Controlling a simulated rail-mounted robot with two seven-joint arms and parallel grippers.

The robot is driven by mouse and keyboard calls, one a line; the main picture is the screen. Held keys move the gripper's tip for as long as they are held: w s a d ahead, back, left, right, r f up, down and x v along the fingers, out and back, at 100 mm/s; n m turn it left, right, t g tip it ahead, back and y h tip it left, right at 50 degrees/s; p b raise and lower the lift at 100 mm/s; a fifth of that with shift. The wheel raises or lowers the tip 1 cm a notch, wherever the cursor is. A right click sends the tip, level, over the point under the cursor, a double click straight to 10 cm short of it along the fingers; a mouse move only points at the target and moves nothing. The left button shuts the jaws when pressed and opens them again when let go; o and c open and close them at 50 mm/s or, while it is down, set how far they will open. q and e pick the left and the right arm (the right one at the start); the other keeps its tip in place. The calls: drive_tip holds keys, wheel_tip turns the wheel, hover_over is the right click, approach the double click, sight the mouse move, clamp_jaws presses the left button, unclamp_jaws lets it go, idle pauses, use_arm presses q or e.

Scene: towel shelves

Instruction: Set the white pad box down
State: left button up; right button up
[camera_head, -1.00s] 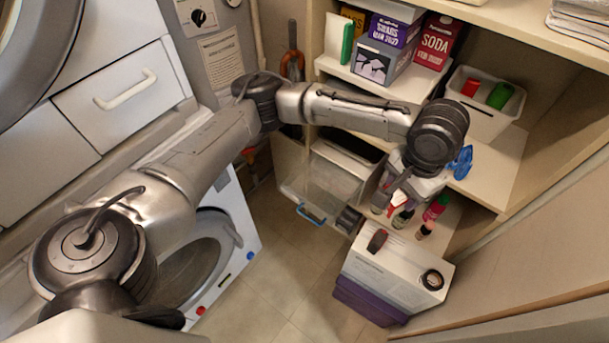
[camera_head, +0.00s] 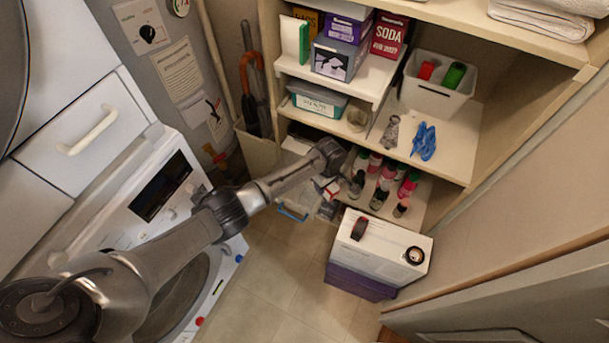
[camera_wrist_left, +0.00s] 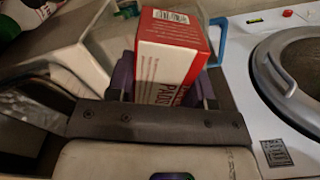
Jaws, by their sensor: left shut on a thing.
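The white pad box (camera_wrist_left: 170,55), white with a red top and red printing, stands between the fingers of my left gripper (camera_wrist_left: 165,88) in the left wrist view. The gripper is shut on it. In the head view, my left gripper (camera_head: 335,200) is low in front of the shelves, and a small red-and-white part of the box (camera_head: 331,190) shows there. A clear bin (camera_wrist_left: 85,50) lies beyond the box. I cannot tell whether the box touches it. My right gripper is not in view.
Several small bottles (camera_head: 384,180) stand on the low shelf right of the gripper. A large white box (camera_head: 378,247) stands on a purple one on the floor. The washer (camera_head: 165,225) is at left.

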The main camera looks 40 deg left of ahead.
use_arm(q)
drive_tip(key=shift+n, duration=0.3)
drive_tip(key=a+f+b, duration=0.1)
drive_tip(key=f, duration=0.1)
drive_tip(key=a+f+b, duration=0.1)
drive_tip(key=shift+s+a+f+b, duration=0.2)
drive_tip(key=shift+s+f+b, duration=0.15)
drive_tip(key=shift+s+b, duration=0.05)
drive_tip(key=a+f+b, duration=0.1)
drive_tip(key=a+b, duration=0.1)
drive_tip(key=b, duration=0.1)
drive_tip(key=a+f+b, duration=0.2)
drive_tip(key=a+b, duration=0.1)
drive_tip(key=a+f+b, duration=0.1)
drive_tip(key=a+b, duration=0.2)
drive_tip(key=shift+a+f, duration=0.2)
drive_tip(key=shift+f, duration=0.15)
drive_tip(key=shift+a+f+b, duration=0.1)
drive_tip(key=shift+a+b, duration=0.5)
drive_tip(key=shift+b, duration=0.2)
drive_tip(key=shift+f, duration=0.1)
wheel_tip(320, 180, down, 4)
drive_tip(key=b, duration=0.6)
drive_tip(key=o, duration=0.8)
drive_tip(key=shift+f, duration=0.1)
drive_tip(key=shift+o, duration=0.6)
